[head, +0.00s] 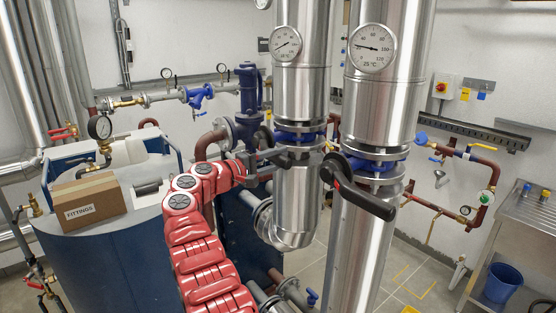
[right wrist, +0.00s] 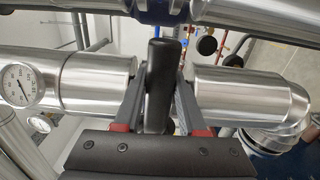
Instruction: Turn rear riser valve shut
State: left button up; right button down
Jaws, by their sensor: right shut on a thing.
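The rear riser (head: 302,95) is the left of two shiny metal pipes in the head view. Its blue valve (head: 298,137) sits between flanges. The valve's black lever (head: 290,160) sticks out to the left, in front of the pipe. My right gripper (head: 266,157) reaches it from the left, on my red arm. In the right wrist view the two fingers (right wrist: 160,100) stand on either side of the dark lever (right wrist: 161,75) and are shut on it. The fingers partly hide the lever in the head view. My left gripper is not in view.
The front riser (head: 386,95) stands close on the right, with its own black lever (head: 362,192) jutting toward the lower right. A blue pump-like fitting (head: 249,92) is left of the rear riser. A FITTINGS box (head: 88,203) lies on the tank at left.

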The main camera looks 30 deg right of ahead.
jog(key=shift+r, duration=0.35)
jog(key=c, duration=0.9)
grip_release()
jog(key=o, duration=0.4)
jog(key=shift+w+f, duration=0.1)
jog(key=shift+f, duration=0.1)
jog(key=shift+a+f+b, duration=0.15)
jog(key=shift+a+b, duration=0.25)
jog(key=shift+a, duration=0.15)
jog(key=shift+s+a+b, duration=0.25)
jog(key=shift+a+b, duration=0.4)
jog(key=shift+a, duration=2.05)
jog(key=shift+s+a+b, duration=0.2)
jog(key=shift+a+b, duration=0.5)
jog(key=shift+a, duration=2.05)
jog(key=shift+s+a+b, duration=0.25)
jog(key=shift+a+b, duration=0.4)
jog(key=shift+a, duration=2.05)
